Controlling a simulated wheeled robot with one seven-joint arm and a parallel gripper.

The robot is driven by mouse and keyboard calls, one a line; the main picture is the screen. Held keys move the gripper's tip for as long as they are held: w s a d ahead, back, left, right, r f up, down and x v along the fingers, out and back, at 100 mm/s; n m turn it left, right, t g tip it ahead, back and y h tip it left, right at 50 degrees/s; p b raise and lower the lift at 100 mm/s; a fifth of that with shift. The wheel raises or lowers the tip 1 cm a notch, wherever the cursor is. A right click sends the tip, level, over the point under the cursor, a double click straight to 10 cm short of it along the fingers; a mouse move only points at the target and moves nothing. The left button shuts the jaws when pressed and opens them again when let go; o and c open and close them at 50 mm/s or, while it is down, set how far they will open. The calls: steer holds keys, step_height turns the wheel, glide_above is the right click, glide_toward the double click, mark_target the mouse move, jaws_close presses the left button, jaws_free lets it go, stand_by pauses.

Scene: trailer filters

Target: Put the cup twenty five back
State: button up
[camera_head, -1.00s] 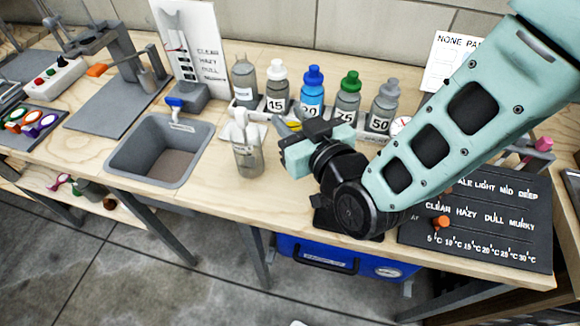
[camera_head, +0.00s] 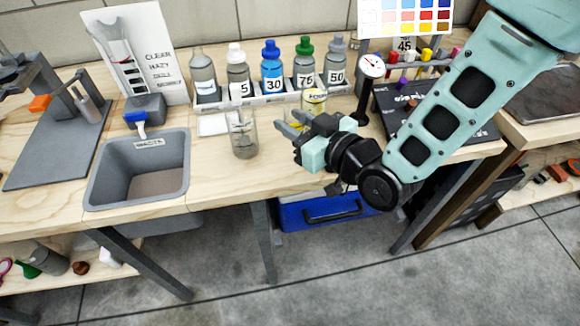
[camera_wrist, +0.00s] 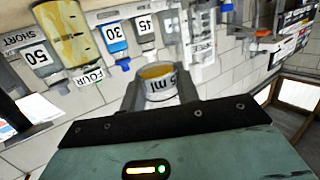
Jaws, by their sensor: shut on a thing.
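My gripper (camera_head: 291,124) is above the front part of the bench, just right of a clear jar. In the wrist view it is shut on a small white cup (camera_wrist: 160,89) holding something yellow. The cup's label reads upside down and ends in "5 ml"; its first digit is not clear. The cup sits between the two fingers. In the head view the fingers mostly hide it.
A bottle rack (camera_head: 272,98) with several numbered bottles stands behind. A grey sink (camera_head: 140,168) is left; a dial gauge (camera_head: 371,66) and dark board are right.

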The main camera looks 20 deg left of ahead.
step_height(320, 180, down, 9)
steer(key=shift+f, duration=0.1)
stand_by(0.4)
steer(key=shift+f, duration=0.2)
steer(key=o, duration=1)
steer(key=shift+o, duration=0.2)
steer(key=shift+r, duration=0.15)
steer(key=shift+r, duration=0.2)
steer(key=b+v, duration=0.1)
steer(key=v, duration=1.1)
steer(key=shift+b, duration=0.35)
